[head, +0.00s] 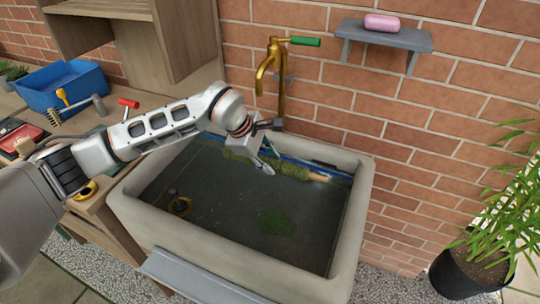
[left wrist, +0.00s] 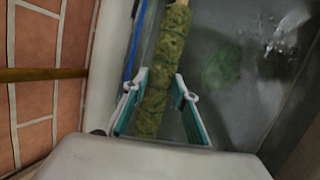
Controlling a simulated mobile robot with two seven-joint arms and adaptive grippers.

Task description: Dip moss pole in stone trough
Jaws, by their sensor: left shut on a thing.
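The moss pole (head: 290,169) is a green, mossy rod with a pale bare end, lying lengthwise along the inner back wall of the stone trough (head: 352,225). The trough is pale and rectangular, with a dark, glossy inside. My left gripper (head: 266,160) reaches over the trough and is shut on the moss pole. In the left wrist view the moss pole (left wrist: 172,40) runs between the two teal-padded fingers (left wrist: 161,78). I cannot tell whether the pole touches water. My right gripper is not in view.
A brass tap (head: 275,70) with a green handle stands above the trough's back rim. A blue bar (head: 335,170) runs along the back inside wall. A drain (head: 180,205) and green patch (head: 277,222) show inside. A potted plant (head: 470,265) stands right, a blue bin (head: 62,85) left.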

